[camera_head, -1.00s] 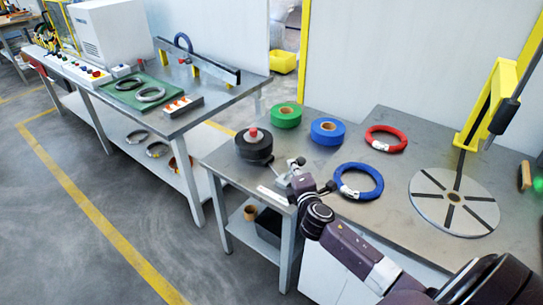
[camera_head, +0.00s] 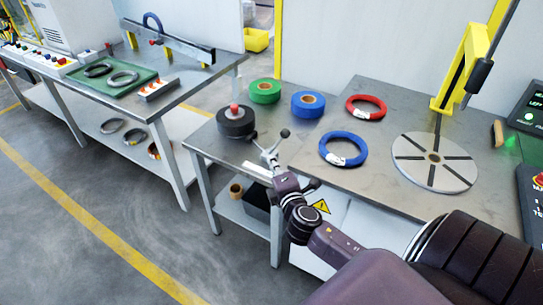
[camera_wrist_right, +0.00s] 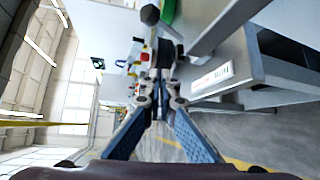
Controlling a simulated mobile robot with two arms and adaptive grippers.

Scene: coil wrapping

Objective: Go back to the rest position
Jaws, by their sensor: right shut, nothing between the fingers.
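My right arm comes in from the lower right in the head view. Its gripper (camera_head: 272,160) is at the front left edge of the right workbench (camera_head: 295,145), close to a small stand with dark ball knobs (camera_head: 285,133). I cannot tell whether it touches the stand. In the right wrist view the fingers (camera_wrist_right: 160,85) come together at their tips, with nothing seen held. The left gripper is not in view.
The right bench carries a black roll (camera_head: 235,122), green tape (camera_head: 264,91), blue tape (camera_head: 308,103), a red coil (camera_head: 366,107), a blue coil (camera_head: 343,149) and a slotted round plate (camera_head: 455,172). The left bench holds a green mat (camera_head: 141,85). Floor at lower left is clear.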

